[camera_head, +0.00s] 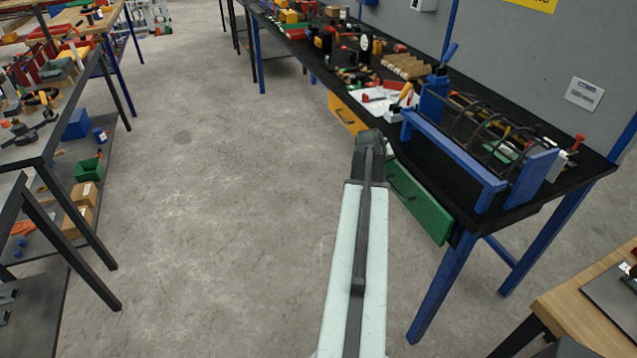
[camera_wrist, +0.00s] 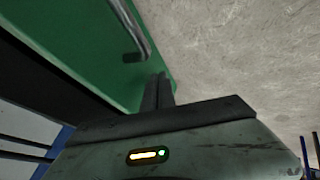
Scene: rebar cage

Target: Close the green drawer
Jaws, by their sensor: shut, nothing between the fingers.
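The green drawer (camera_head: 420,205) is under the black workbench top, near its front right corner. Its front seems to stand a little proud of the bench edge; how far it is open is hard to tell. A dark bar handle shows on its front. In the wrist view the green drawer front (camera_wrist: 85,35) fills the upper left, with its handle (camera_wrist: 130,28) near the top. My gripper (camera_wrist: 159,88) is shut and empty, its fingertips over the drawer front near one edge; contact cannot be told. In the head view my arm hides the fingers and part of the drawer.
The workbench (camera_head: 540,205) carries a blue frame (camera_head: 455,150) with dark bars and many tools. An orange drawer (camera_head: 347,113) sits farther along. A wooden table (camera_head: 590,300) is at the lower right, shelves (camera_head: 50,150) at the left. The floor between is clear.

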